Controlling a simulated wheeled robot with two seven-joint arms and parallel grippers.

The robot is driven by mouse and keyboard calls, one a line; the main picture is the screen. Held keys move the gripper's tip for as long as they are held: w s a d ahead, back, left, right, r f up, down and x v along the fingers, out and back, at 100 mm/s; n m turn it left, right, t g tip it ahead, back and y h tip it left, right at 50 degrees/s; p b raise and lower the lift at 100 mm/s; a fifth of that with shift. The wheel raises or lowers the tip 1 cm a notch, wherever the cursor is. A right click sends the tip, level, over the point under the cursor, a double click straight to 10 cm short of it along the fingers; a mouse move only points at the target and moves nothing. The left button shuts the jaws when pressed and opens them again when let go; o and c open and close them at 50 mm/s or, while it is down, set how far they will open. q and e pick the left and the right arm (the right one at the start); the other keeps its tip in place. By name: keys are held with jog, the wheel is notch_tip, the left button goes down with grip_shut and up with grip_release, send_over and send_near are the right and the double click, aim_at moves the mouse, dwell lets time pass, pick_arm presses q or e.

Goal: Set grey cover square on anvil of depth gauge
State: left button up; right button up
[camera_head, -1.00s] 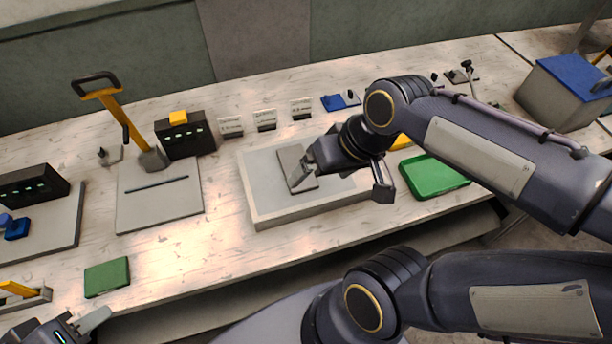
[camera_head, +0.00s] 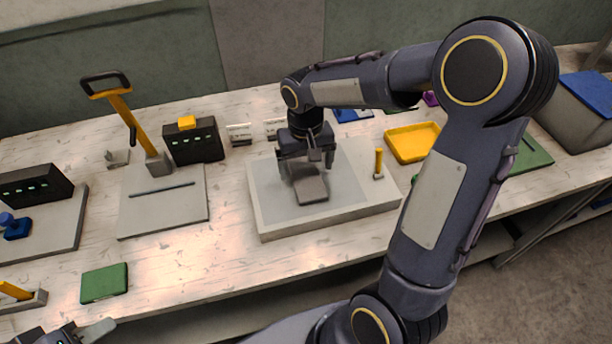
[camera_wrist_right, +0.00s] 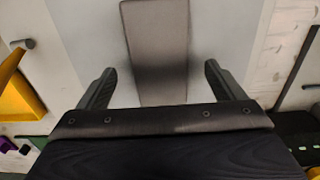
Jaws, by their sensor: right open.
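The grey cover appears to be the flat grey-brown plate (camera_head: 310,188) lying on the pale slab (camera_head: 262,222); its far end is hidden by my right gripper (camera_head: 306,166). In the right wrist view, the plate (camera_wrist_right: 158,45) lies between the two spread fingers of my right gripper (camera_wrist_right: 158,78), with room on both sides. My right gripper is open, pointing down over the plate, and holds nothing. I cannot tell which item is the depth gauge or its anvil. My left gripper (camera_head: 88,335) is cut off at the bottom left corner.
A small yellow-topped post (camera_head: 378,163) stands on the slab's right side. A yellow tray (camera_head: 413,142) lies beyond it. A lever press with a yellow arm (camera_head: 128,120), a dark box (camera_head: 195,143) and a green block (camera_head: 104,283) are left.

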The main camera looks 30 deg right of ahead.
aim_at(306, 178)
jog(key=shift+f, duration=1.35)
jog(key=c, duration=1.2)
jog(key=shift+r, duration=0.1)
